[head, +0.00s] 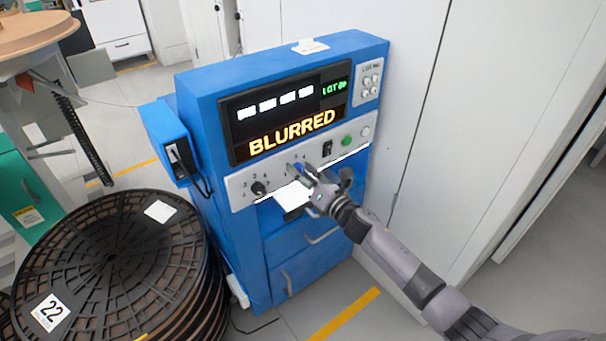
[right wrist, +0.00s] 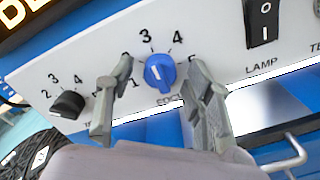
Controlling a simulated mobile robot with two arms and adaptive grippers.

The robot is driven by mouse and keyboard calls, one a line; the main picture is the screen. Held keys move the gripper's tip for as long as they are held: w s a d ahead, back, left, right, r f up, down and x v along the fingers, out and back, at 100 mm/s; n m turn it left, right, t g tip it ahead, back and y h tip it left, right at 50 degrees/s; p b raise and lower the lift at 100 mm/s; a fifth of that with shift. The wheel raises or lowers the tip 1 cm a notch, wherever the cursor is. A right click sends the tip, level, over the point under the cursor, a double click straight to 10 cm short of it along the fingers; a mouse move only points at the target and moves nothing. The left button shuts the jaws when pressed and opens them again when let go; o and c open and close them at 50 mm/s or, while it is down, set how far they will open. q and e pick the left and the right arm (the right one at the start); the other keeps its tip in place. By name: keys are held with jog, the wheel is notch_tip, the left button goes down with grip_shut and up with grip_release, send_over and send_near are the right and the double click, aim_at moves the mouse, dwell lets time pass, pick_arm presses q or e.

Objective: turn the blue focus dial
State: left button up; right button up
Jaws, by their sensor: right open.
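The blue focus dial (right wrist: 160,73) sits on the white control panel (head: 241,188) of a blue machine. Numbers ring it, and a white pointer mark shows on its face. In the head view the dial (head: 298,168) is partly hidden by my right gripper (head: 312,178). The right gripper (right wrist: 158,95) is open, with one finger on each side of the dial in the right wrist view. I see gaps between the fingers and the dial. The screen (head: 292,133) above reads BLURRED in orange. My left gripper is not in view.
A black dial (right wrist: 68,105) is left of the blue one. A black lamp switch (right wrist: 263,22) and a green button (head: 347,141) are to the right. A drawer handle (right wrist: 290,155) is below. A stack of black reels (head: 110,255) stands left of the machine.

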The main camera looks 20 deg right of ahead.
jog(key=shift+c, duration=0.4)
grip_shut()
jog(key=m+p, duration=0.1)
jog(key=m, duration=0.3)
jog(key=shift+m, duration=0.4)
jog(key=m+p, duration=0.1)
jog(key=m, duration=0.4)
jog(key=m+p, duration=0.1)
jog(key=m, duration=0.4)
jog(key=shift+m+p, duration=0.3)
jog(key=shift+m, duration=0.1)
jog(key=m, duration=0.4)
jog(key=shift+p, duration=0.4)
jog(key=shift+m, duration=0.3)
